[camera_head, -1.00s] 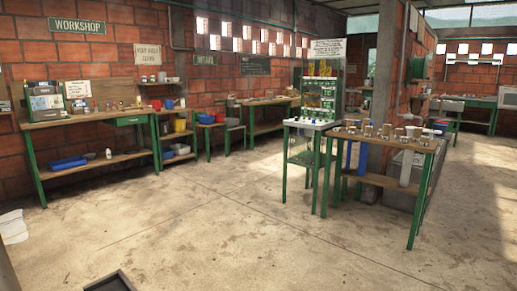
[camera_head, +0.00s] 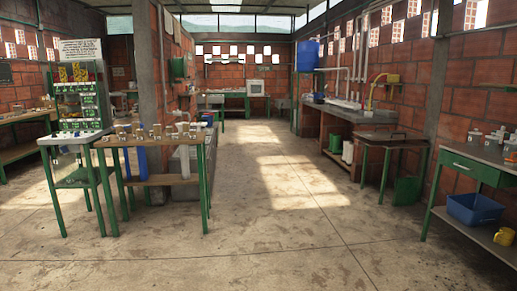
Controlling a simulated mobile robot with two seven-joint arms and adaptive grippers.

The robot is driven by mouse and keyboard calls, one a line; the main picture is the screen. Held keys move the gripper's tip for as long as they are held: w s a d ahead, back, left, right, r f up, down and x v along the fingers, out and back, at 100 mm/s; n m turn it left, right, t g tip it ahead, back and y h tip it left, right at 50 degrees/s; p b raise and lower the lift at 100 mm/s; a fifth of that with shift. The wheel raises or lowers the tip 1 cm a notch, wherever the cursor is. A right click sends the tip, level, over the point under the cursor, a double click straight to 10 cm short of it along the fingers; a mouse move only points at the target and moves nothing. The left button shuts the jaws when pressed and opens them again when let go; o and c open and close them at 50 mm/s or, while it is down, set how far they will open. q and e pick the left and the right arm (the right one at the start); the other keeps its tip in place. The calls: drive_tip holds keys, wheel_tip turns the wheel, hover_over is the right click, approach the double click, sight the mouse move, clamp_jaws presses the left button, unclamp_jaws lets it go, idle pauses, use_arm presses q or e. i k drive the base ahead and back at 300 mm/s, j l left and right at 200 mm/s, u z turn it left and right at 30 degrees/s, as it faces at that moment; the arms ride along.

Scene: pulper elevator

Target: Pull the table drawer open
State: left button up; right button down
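A table (camera_head: 453,213) with a grey top and green legs stands at the right edge of the head view. Neither of my grippers is in view. Nothing touches the drawer.
A blue bin (camera_head: 474,208) and a yellow cup (camera_head: 504,236) are on the table's lower shelf. A small green-legged table (camera_head: 391,141) stands farther back, left of it. A bench with cups (camera_head: 165,135) stands at left. The middle floor (camera_head: 270,215) is clear.

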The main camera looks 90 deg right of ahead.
sight(489, 176)
drive_tip(key=z, duration=4.2)
